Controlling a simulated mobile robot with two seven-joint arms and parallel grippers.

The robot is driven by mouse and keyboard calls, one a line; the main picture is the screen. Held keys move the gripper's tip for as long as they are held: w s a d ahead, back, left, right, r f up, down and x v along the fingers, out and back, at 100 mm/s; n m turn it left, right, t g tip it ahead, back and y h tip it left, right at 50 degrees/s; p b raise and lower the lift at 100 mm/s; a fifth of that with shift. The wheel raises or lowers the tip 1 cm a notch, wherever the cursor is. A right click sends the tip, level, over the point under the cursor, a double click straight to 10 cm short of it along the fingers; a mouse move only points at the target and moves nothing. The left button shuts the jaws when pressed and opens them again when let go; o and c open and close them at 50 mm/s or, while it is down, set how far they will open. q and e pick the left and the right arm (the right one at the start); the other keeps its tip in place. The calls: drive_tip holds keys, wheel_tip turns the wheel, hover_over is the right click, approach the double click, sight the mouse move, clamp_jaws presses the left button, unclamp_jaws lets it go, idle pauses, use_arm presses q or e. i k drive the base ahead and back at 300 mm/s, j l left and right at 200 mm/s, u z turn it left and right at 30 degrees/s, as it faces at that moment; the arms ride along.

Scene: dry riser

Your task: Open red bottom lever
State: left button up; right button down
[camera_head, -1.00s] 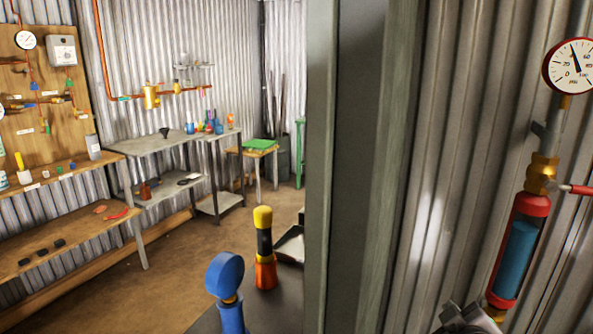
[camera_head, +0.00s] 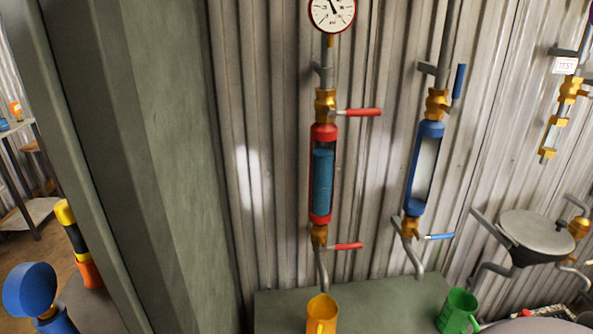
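The red bottom lever (camera_head: 344,246) sticks out to the right from the brass valve (camera_head: 319,234) under the red-capped cylinder (camera_head: 322,176). It lies about level. The cylinder is clear and holds blue liquid. A red top lever (camera_head: 363,112) also points right, on the valve above the cylinder. A bent grey outlet pipe (camera_head: 322,268) runs down from the lower valve toward a yellow mug (camera_head: 321,312) on the green surface. Neither of my grippers shows in the view.
A blue-capped cylinder (camera_head: 424,168) with a raised blue top lever (camera_head: 458,81) and a level blue bottom lever (camera_head: 440,236) hangs to the right. A green mug (camera_head: 457,311) stands below it. A green-grey post (camera_head: 165,150) blocks the left side. A round grey seat-like disc (camera_head: 537,231) is at right.

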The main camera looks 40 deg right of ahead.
sight(348, 246)
drive_tip(key=k+l+z, duration=0.25)
drive_tip(key=z, duration=0.25)
drive_tip(key=k+l+z, duration=0.2)
drive_tip(key=l+z, duration=0.3)
